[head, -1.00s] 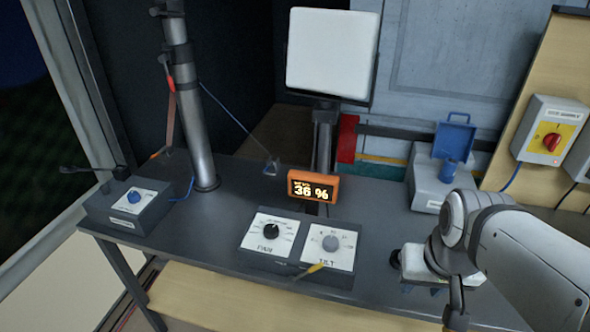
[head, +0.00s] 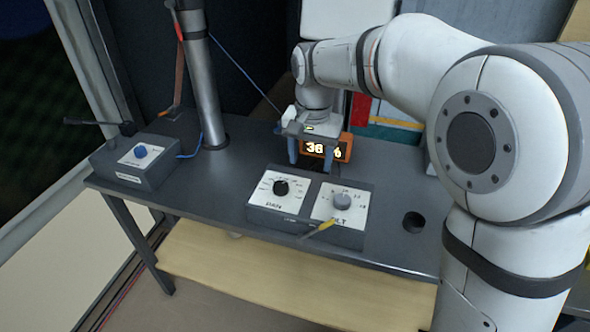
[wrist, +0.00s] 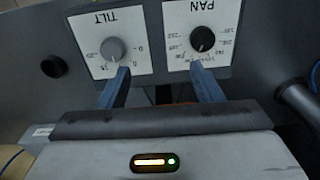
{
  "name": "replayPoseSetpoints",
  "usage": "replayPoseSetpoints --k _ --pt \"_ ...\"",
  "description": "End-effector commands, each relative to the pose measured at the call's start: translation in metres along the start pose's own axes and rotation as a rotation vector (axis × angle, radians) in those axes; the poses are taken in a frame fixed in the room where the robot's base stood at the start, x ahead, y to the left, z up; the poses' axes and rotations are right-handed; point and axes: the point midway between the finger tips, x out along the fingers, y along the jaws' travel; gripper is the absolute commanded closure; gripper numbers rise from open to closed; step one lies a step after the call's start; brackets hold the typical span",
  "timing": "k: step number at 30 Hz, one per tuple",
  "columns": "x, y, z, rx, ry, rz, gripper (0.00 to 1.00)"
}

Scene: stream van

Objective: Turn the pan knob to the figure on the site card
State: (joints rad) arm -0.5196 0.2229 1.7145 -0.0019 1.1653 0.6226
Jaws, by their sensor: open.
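The black pan knob (head: 281,188) sits on a white dial plate marked PAN, on a grey control box (head: 277,219) on the dark bench. It also shows in the wrist view (wrist: 202,39). Its pointer reading is too small to tell. The grey tilt knob (head: 342,201) is on the plate to its right. My gripper (head: 307,160) is open and empty, above the bench behind the box, in front of the orange display. In the wrist view its blue fingers (wrist: 160,80) point toward the two dials, apart from both knobs. I cannot make out a site card.
An orange display (head: 345,148) reads what looks like 36 %, partly covered by my gripper. A grey box with a blue knob (head: 140,152) and a metal pole (head: 204,85) stand at left.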

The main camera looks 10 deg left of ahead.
Motion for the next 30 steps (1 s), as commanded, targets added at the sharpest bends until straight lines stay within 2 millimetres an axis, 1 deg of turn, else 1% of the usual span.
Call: replayPoseSetpoints --k 1,3,6,8,11,13,18,21,25,30 --pt "0.013 -0.023 -0.003 -0.001 -0.012 0.007 0.41" --pt "0.020 -0.045 -0.005 0.007 -0.021 0.013 0.41" --pt "0.026 -0.066 -0.005 0.017 -0.029 0.019 0.41" --pt "0.029 -0.072 -0.006 0.020 -0.032 0.021 0.41" --pt "0.037 -0.076 -0.005 0.023 -0.034 0.023 0.41" --pt "0.046 -0.075 -0.005 0.024 -0.035 0.024 0.41" --pt "0.075 -0.074 -0.003 0.023 -0.036 0.025 0.41" --pt "0.089 -0.074 -0.003 0.022 -0.035 0.024 0.41" --pt "0.101 -0.074 -0.003 0.022 -0.034 0.023 0.41" --pt "0.106 -0.074 -0.002 0.021 -0.033 0.022 0.41"
